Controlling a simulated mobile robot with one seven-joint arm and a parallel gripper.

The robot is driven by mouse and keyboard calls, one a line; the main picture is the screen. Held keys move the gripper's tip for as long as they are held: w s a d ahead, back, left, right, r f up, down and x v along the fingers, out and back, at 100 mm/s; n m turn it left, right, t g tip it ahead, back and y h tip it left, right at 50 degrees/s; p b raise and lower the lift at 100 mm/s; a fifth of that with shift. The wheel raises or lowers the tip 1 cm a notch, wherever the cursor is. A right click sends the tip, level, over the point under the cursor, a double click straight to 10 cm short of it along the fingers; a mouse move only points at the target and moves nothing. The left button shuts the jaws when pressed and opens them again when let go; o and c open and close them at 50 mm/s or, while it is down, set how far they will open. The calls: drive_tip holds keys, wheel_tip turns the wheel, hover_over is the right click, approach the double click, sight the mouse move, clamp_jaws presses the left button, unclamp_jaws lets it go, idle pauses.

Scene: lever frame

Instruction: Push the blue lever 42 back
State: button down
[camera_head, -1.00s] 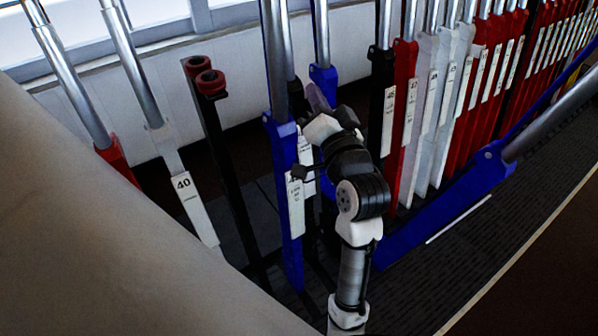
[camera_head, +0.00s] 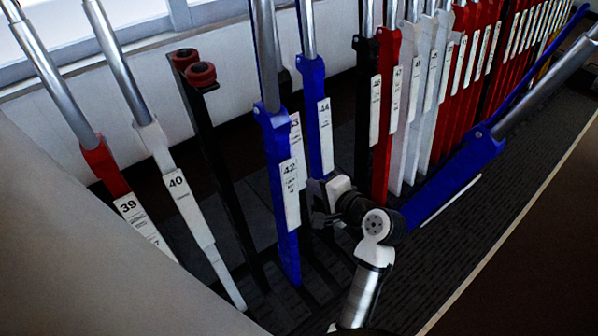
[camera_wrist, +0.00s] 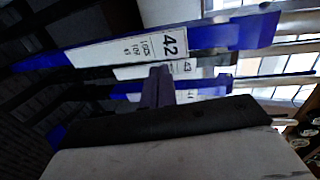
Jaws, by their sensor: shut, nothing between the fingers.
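The blue lever 42 (camera_head: 279,165) stands nearly upright in the middle of the head view, with a white number plate and a steel upper shaft. In the wrist view, lever 42 (camera_wrist: 231,35) runs sideways across the top, its plate clearly readable. My gripper (camera_wrist: 160,75) is shut and empty, its purple-grey fingers pointing at the plates just beside lever 42. In the head view, my gripper (camera_head: 322,200) is low, to the right of lever 42 and in front of blue lever 44. I cannot tell whether it touches either lever.
Blue lever 44 (camera_head: 312,95) stands close to the right; lever 43 is mostly hidden behind 42. White lever 40 (camera_head: 180,190) and red lever 39 (camera_head: 100,165) are left. A blue lever (camera_head: 455,170) leans far forward at right. Black posts (camera_head: 215,150) stand left of 42.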

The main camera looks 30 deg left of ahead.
sight(291, 170)
drive_tip(key=x, duration=0.3)
drive_tip(key=r+p+x, duration=0.1)
drive_tip(key=x, duration=0.2)
drive_tip(key=shift+w+a, duration=0.15)
drive_tip(key=shift+a, duration=0.2)
